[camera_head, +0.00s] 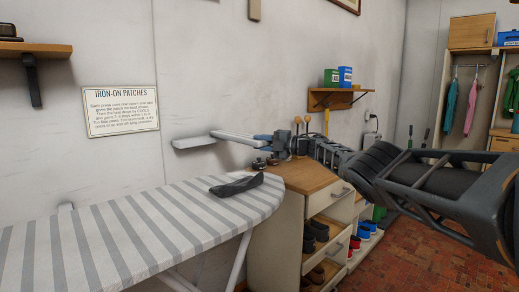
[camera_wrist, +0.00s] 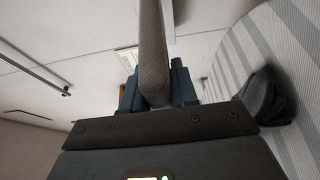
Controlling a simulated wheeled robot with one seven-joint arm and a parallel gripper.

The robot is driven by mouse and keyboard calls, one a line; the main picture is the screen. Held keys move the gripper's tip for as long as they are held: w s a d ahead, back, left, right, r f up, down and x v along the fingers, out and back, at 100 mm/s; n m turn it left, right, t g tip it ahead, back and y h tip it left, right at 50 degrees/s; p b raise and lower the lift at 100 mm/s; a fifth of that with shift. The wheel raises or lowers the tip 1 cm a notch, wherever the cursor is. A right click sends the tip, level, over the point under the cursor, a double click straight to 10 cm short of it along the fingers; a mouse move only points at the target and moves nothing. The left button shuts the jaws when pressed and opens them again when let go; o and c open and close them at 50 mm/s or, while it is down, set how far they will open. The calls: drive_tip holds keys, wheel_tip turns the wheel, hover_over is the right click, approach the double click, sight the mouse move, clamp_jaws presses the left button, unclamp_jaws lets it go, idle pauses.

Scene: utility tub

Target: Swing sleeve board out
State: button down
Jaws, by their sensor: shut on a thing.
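The sleeve board (camera_head: 236,137) is a narrow, pale padded board near the wall, above the back edge of the ironing board (camera_head: 130,226). My gripper (camera_head: 264,139) is at its right end, above the wooden-topped cabinet. In the wrist view the sleeve board (camera_wrist: 152,45) runs away from me between the dark blue fingers of my gripper (camera_wrist: 156,88), which are shut on it.
The wooden-topped cabinet (camera_head: 303,177) holds shoes and has small things on top, close to my gripper. A wall shelf (camera_head: 338,97) with boxes is above right. Brick floor (camera_head: 395,262) is open at lower right.

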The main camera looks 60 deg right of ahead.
drive_tip(key=shift+d, duration=0.15)
drive_tip(key=c, duration=1)
unclamp_jaws()
drive_tip(key=shift+o, duration=0.2)
drive_tip(key=shift+s+d+p, duration=0.2)
drive_tip(key=shift+s+p, duration=0.3)
drive_tip(key=shift+s, duration=0.05)
drive_tip(key=shift+s+d+p, duration=0.2)
drive_tip(key=shift+s+p, duration=0.1)
drive_tip(key=shift+s, duration=0.8)
drive_tip(key=shift+s+d+p, duration=0.2)
drive_tip(key=shift+s+p, duration=0.1)
drive_tip(key=shift+s, duration=0.8)
drive_tip(key=shift+s+d+p, duration=0.2)
drive_tip(key=shift+s+p, duration=0.1)
drive_tip(key=shift+s, duration=0.8)
